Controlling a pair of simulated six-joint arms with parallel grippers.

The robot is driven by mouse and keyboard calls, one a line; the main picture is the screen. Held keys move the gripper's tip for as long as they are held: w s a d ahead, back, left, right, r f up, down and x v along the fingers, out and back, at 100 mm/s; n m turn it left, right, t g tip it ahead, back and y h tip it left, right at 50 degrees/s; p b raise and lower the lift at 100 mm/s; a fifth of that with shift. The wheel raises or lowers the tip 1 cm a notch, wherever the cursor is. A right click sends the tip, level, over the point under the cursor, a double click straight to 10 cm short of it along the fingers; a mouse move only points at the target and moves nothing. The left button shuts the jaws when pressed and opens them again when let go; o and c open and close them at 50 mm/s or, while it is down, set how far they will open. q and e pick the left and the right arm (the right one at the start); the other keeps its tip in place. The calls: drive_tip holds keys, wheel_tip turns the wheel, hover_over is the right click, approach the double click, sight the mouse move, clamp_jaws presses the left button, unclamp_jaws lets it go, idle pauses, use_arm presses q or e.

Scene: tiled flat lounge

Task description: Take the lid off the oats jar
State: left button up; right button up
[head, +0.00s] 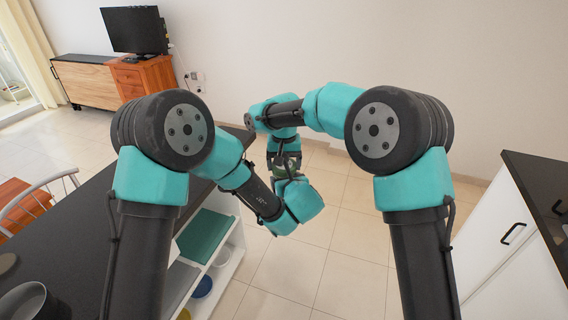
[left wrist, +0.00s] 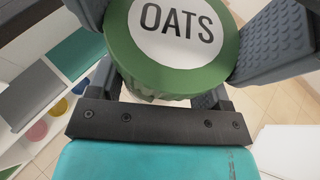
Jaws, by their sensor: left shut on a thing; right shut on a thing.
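The oats jar's round green lid (left wrist: 178,38) carries a white disc reading OATS and faces the camera in the left wrist view. A strip of the jar body (left wrist: 150,94) shows below its rim; the lid looks seated on it. My left gripper (left wrist: 182,50) is shut on the jar, its dark fingers on both sides. In the head view the jar (head: 291,174) is a small greenish patch, mostly hidden between my grippers. My right gripper (head: 284,162) comes from behind and above it and is shut, seemingly on the lid; the contact is too small to see clearly.
A dark counter (head: 75,235) runs along the left, with a grey cup (head: 35,302) at its near end. Open white shelves (head: 222,272) below it hold bowls and a teal box (head: 207,235). A white cabinet (head: 515,245) stands at right. The tiled floor between is clear.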

drive_tip(key=n, duration=0.6)
drive_tip(key=shift+c, duration=0.3)
drive_tip(key=o, duration=0.9)
drive_tip(key=shift+r, duration=2.3)
